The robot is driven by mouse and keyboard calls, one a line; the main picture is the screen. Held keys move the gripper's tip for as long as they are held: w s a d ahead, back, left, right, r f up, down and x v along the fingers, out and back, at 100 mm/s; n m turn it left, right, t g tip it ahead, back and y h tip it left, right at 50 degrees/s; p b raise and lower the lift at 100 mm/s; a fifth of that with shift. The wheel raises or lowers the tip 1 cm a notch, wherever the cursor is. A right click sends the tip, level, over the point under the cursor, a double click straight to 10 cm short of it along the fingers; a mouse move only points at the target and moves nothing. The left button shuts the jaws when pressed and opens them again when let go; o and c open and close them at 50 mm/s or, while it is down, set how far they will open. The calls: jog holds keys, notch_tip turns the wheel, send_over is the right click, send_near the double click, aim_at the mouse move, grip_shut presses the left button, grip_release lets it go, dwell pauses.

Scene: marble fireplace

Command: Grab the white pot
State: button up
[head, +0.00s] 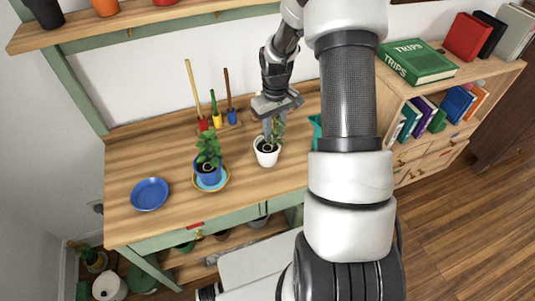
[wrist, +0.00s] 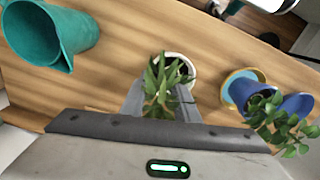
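The white pot (head: 267,157) holds a green plant and stands upright on the wooden table. In the wrist view, the white pot's rim (wrist: 191,66) shows past the leaves, and much of the pot is hidden by them. My gripper (head: 270,127) points down from above at the plant over the pot. In the wrist view, my gripper (wrist: 160,95) has its two fingers apart, with the plant's leaves between them. I cannot tell whether the fingers touch the pot.
A blue pot (head: 208,178) with a plant stands on a saucer to the left. A blue plate (head: 150,194) lies further left. A teal pitcher (wrist: 62,38) stands on the other side. Small tools (head: 217,119) stand at the back. A bookshelf (head: 455,95) is at right.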

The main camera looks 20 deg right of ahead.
grip_shut()
jog(key=shift+r, duration=0.1)
dwell(1.2)
